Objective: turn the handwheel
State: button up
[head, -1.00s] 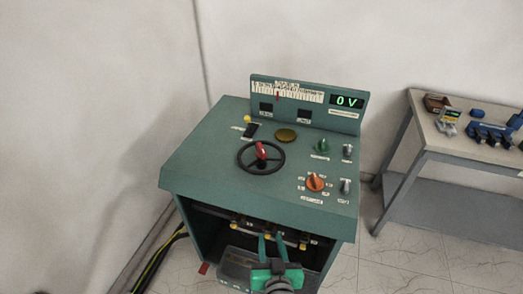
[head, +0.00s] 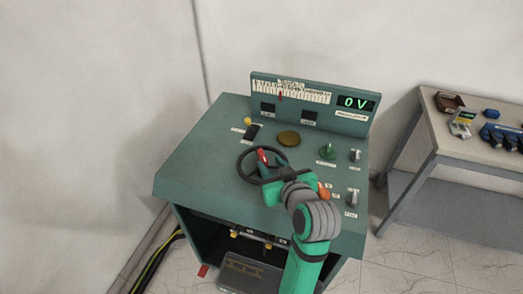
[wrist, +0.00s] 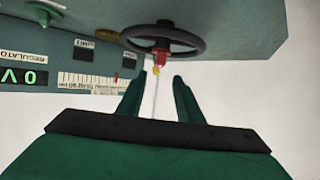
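The black handwheel (head: 240,165) sits on the sloping green top of the console, with a red handle (head: 263,156) standing up from it. The display (head: 355,103) reads 0 V. My gripper (head: 270,183) is at the wheel's near right side and hides part of it. In the wrist view, my gripper (wrist: 160,78) has its two green fingers apart with nothing between them. The handwheel (wrist: 190,43) and its red handle (wrist: 161,58) lie just beyond the fingertips. I cannot tell whether a finger touches the wheel.
A green knob (head: 328,152), an orange knob (head: 324,191) and grey switches (head: 352,198) stand right of the wheel. The scale panel (head: 300,95) rises at the back. A side table (head: 450,145) stands at the right.

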aim_at(263, 156)
jog(key=x, duration=0.9)
jog(key=shift+s+d+f, duration=0.1)
jog(key=shift+f, duration=0.1)
grip_shut()
